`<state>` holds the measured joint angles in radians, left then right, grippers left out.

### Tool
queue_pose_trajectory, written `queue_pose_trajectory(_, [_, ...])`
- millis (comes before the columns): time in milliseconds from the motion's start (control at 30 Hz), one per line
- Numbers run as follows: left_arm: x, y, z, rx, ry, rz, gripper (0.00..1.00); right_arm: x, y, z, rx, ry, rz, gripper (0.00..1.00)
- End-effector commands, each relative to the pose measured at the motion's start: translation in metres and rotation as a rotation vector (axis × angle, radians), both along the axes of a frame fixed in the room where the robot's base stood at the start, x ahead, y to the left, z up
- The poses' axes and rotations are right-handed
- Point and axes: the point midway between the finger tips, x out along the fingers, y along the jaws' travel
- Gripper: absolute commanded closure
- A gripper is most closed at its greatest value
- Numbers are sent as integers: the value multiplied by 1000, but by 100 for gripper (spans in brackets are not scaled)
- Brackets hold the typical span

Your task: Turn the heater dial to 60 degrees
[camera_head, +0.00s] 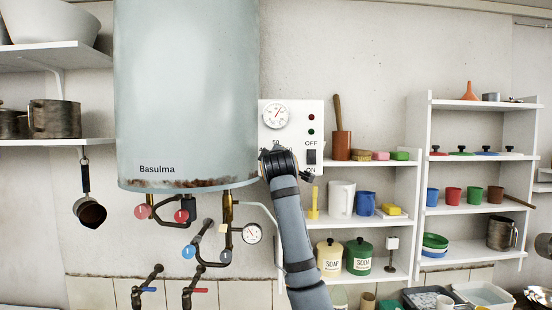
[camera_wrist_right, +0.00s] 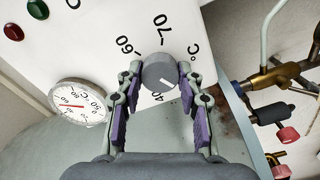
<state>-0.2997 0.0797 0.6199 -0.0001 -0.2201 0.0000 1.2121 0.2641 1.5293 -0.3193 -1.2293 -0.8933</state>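The heater dial (camera_wrist_right: 160,72) is a round grey knob on the white control panel (camera_head: 290,113). In the right wrist view its white mark faces the lower right, near the printed 40 and away from the 60 and 70; other numbers are hidden. My right gripper (camera_wrist_right: 160,68) has its purple-padded fingers on either side of the dial, tips very close to its edges, with thin gaps seeming to show. In the head view my right gripper (camera_head: 279,158) covers the dial. My left gripper is not in view.
The grey-blue boiler (camera_head: 187,90) hangs left of the panel, with pipes and red and blue valves (camera_head: 188,252) below. A round thermometer (camera_head: 275,115) sits above the dial. A black switch (camera_head: 311,157) is close right of my gripper. Shelves (camera_head: 480,157) with cups stand right.

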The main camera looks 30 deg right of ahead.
Motion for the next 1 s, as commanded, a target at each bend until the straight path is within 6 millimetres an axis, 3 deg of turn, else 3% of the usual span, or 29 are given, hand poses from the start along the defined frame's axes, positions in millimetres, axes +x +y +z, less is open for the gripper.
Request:
queue_pose_trajectory(33, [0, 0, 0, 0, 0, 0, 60, 0, 0, 1, -1, -2, 0, 78])
queue_pose_trajectory(167, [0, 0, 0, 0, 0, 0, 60, 0, 0, 1, -2, -3, 0, 94])
queue_pose_trajectory(567, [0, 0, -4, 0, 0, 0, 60, -1, 0, 2, 76, -53, -1, 95])
queue_pose_trajectory(1000, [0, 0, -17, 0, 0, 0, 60, -1, 0, 2, 397, -253, 0, 95])
